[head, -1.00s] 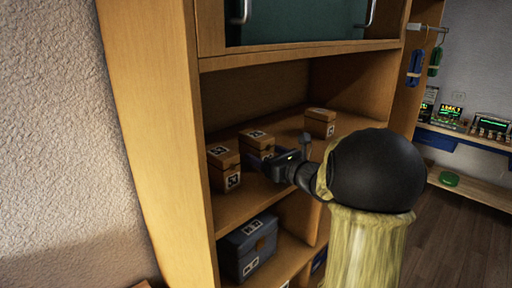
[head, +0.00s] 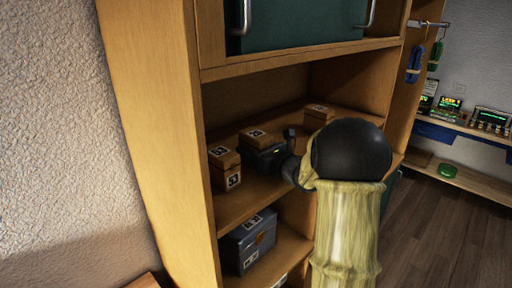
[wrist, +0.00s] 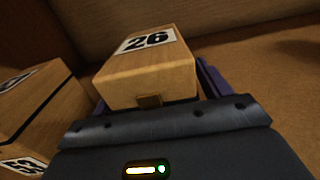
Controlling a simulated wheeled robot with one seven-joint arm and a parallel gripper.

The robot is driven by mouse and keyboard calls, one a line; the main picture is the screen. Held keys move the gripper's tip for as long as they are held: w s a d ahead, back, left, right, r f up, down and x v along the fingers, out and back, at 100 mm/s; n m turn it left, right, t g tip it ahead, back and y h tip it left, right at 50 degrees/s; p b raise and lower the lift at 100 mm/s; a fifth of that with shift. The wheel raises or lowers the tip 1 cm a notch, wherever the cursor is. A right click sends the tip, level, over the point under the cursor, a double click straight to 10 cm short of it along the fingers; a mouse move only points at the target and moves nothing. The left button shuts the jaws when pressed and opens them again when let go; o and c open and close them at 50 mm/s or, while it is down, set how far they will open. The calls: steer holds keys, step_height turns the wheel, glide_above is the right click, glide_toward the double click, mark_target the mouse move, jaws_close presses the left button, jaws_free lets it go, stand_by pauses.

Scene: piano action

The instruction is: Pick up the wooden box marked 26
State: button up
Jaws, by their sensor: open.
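The wooden box marked 26 (wrist: 150,74) stands upright on the shelf, straight in front of my gripper in the wrist view. Its label shows on the lid, with a small brown catch on its near face. In the head view the box (head: 256,138) is partly hidden behind my gripper (head: 266,157). My gripper (wrist: 150,95) is open, with a dark finger on the right side of the box and a little of the other on its left. The fingers reach along the box's sides; I cannot tell whether they touch it.
A wooden box marked 53 (head: 225,168) stands close on the left, also in the wrist view (wrist: 38,110). Another wooden box (head: 319,115) stands further right on the same shelf (head: 245,202). A blue-grey box (head: 250,240) sits on the shelf below. A cabinet side panel (head: 165,130) is at left.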

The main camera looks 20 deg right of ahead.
steer(key=shift+c, duration=0.3)
steer(key=c, duration=1.1)
steer(key=shift+c, duration=0.2)
step_height(320, 180, up, 10)
steer(key=b, duration=0.2)
steer(key=shift+b, duration=0.4)
